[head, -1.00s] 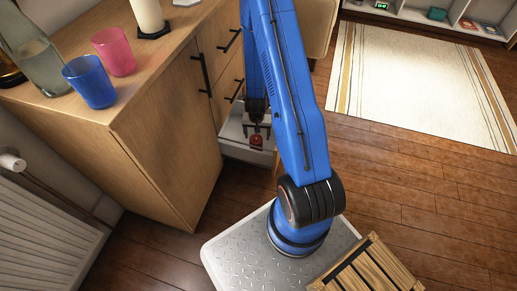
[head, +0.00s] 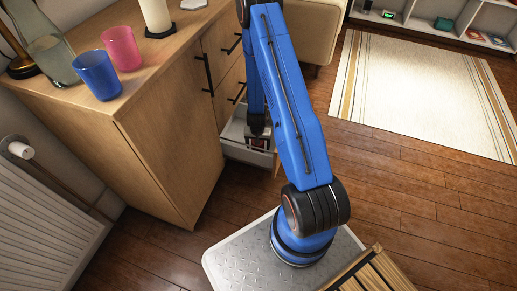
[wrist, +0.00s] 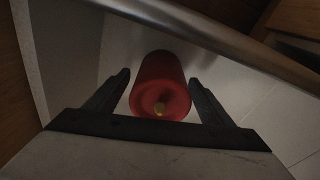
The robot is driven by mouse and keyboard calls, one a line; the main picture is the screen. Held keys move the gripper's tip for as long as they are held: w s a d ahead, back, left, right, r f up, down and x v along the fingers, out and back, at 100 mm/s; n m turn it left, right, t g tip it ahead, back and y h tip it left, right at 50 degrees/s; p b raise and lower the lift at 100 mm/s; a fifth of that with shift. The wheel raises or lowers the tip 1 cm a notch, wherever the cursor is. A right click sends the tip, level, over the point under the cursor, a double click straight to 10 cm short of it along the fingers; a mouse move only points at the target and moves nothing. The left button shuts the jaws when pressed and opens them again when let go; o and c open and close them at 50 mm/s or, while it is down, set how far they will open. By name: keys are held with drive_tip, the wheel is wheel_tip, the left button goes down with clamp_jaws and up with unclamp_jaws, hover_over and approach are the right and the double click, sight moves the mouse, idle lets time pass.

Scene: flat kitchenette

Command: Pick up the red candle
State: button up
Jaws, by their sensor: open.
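The red candle (wrist: 162,80) shows in the wrist view as a short red cylinder with a pale wick spot at its near end. It is inside the open white drawer (head: 236,133) low in the wooden cabinet. My gripper (wrist: 160,85) is open, with one dark finger on each side of the candle. Gaps show between the fingers and the candle. In the head view my gripper (head: 257,140) is down at the drawer, and I cannot make out the candle there.
A metal bar (wrist: 220,38) crosses above the candle in the wrist view. On the cabinet top stand a blue cup (head: 98,75), a pink cup (head: 122,48), a glass vase (head: 48,50) and a white candle (head: 156,15). A wooden crate (head: 372,274) is near my base.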

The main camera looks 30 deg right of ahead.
drive_tip(key=shift+f, duration=0.4)
drive_tip(key=c, duration=1.4)
drive_tip(key=shift+o, duration=0.2)
drive_tip(key=shift+r, duration=0.2)
